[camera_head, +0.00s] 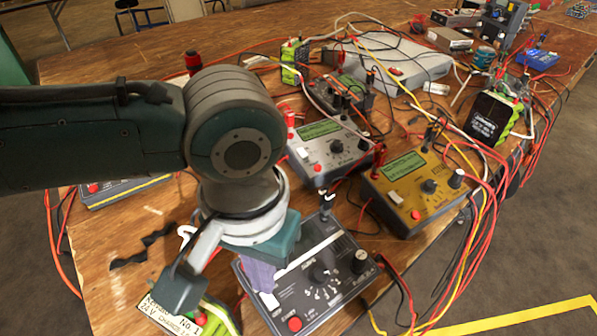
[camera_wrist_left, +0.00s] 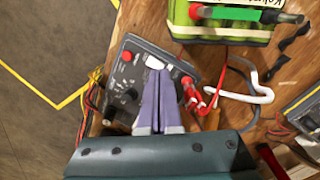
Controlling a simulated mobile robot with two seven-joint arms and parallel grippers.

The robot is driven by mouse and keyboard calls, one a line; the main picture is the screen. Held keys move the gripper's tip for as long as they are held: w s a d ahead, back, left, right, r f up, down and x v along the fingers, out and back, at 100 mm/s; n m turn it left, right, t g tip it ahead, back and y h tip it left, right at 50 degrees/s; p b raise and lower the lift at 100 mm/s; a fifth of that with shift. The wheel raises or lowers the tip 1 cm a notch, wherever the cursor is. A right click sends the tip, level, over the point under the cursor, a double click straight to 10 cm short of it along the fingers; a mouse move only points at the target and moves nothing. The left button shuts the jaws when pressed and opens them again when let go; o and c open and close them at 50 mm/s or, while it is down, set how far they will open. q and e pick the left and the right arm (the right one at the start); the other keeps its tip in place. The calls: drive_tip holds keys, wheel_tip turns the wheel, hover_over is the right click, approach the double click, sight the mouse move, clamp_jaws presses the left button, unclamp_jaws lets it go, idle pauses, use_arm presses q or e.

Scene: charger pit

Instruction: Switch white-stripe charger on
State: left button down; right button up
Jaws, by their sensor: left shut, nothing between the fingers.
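The white-stripe charger (camera_head: 325,291) is a dark grey box at the front of the table. A white stripe runs across its face, with black knobs and a red button (camera_head: 294,323). A small white piece, seemingly its switch (camera_head: 270,299), shows just below my fingertips. My left gripper (camera_head: 264,286) points down at the charger's left part, its purple fingers shut and empty. In the left wrist view the closed fingers (camera_wrist_left: 158,74) lie over the charger face (camera_wrist_left: 119,78) and hide part of it. I cannot tell whether they touch it. My right gripper is not in view.
A yellow charger (camera_head: 411,208) and a light grey charger (camera_head: 330,150) stand behind. A labelled green battery (camera_head: 178,315) is at the front left, beside my gripper. Red and black leads (camera_head: 480,235) hang over the right edge. Cables clutter the table.

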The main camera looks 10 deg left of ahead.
use_arm(q)
drive_tip(key=shift+f+b, duration=0.6)
drive_tip(key=shift+f, duration=0.35)
idle(0.7)
wheel_tip(320, 180, up, 7)
drive_tip(key=p, duration=0.8)
drive_tip(key=shift+r, duration=0.1)
idle(0.4)
